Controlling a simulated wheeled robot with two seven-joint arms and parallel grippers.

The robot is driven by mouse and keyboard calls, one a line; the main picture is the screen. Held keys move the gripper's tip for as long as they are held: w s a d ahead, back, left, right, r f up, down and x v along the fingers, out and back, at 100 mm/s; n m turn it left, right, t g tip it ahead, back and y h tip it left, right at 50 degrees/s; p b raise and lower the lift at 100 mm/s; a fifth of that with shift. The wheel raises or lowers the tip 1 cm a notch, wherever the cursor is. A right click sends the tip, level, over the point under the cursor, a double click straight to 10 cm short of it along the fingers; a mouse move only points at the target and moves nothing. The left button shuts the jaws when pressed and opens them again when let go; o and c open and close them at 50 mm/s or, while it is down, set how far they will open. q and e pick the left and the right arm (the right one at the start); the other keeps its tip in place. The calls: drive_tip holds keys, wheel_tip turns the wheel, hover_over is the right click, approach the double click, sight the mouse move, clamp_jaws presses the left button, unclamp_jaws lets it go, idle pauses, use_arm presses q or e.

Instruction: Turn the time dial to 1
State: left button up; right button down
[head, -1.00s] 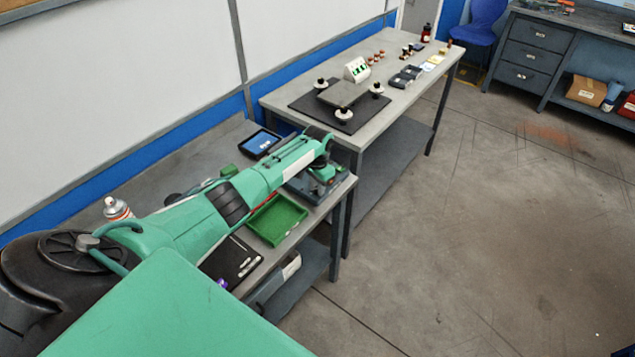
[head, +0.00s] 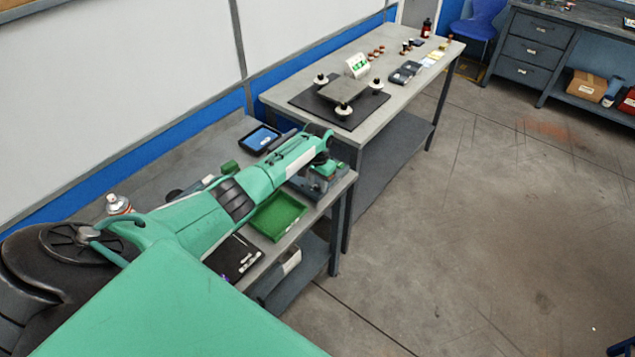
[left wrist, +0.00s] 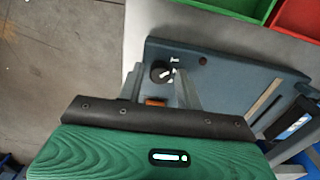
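The time dial (left wrist: 162,72) is a small black knob with white marks beside it, on a blue-grey device (left wrist: 225,80). The marks are too small to read in the left wrist view. My left gripper (left wrist: 160,70) is open, with its two grey fingers apart on either side of the dial. I cannot tell whether the fingertips touch it. In the head view the device (head: 323,182) sits at the right end of the near bench, below my left wrist, and the dial is hidden there. My right gripper is not in view.
A dark red button (left wrist: 203,61) and an orange switch (left wrist: 155,102) are near the dial. A green tray (head: 277,217) lies beside the device. A tablet (head: 260,139) lies behind my arm. A second bench (head: 415,100) stands beyond; the floor at right is clear.

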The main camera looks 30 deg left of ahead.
sight(318, 185)
use_arm(q)
drive_tip(key=shift+o, duration=0.4)
wheel_tip(318, 185, up, 14)
drive_tip(key=b, duration=0.2)
drive_tip(key=shift+f, duration=0.15)
idle(0.5)
